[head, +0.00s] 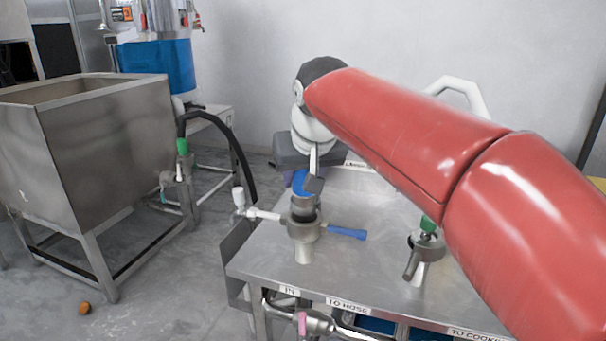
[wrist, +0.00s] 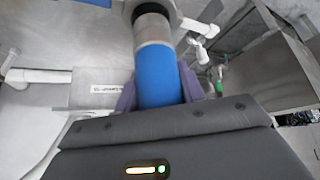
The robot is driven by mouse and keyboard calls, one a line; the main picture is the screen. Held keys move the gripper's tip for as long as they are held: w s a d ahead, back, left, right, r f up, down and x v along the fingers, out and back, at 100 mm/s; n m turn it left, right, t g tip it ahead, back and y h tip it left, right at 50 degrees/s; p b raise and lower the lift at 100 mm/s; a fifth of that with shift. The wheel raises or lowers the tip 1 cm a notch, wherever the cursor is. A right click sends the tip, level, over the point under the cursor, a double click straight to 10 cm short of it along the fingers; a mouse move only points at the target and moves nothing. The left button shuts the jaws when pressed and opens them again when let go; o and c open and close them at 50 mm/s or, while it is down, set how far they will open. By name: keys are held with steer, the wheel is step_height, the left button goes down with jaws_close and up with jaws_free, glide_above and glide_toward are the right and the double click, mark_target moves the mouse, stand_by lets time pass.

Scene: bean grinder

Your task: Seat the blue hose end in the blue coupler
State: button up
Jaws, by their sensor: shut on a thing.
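The blue hose end (head: 304,184) has a blue sleeve and a grey metal tip pointing down. It stands about upright over the blue coupler (head: 303,229), a grey metal fitting with a blue lever (head: 346,232) on the table. In the wrist view my gripper (wrist: 158,92) has its purple fingers shut on the blue sleeve (wrist: 158,72) from both sides. The metal tip meets the dark ring of the coupler (wrist: 150,8) at the top edge. I cannot tell how deep the tip sits. My arm hides part of the table in the head view.
A second fitting with a green top (head: 427,226) stands on the metal table (head: 355,275) at the right. A white-handled valve (head: 240,198) juts out left of the coupler. A steel tank (head: 95,145) stands at the left, with a black hose (head: 235,145) behind.

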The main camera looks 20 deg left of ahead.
mark_target(303, 196)
steer(key=shift+f+b, duration=1.55)
steer(key=shift+f, duration=0.6)
steer(key=o, duration=1.4)
steer(key=shift+f, duration=0.1)
steer(key=p+v, duration=0.1)
steer(key=v, duration=0.7)
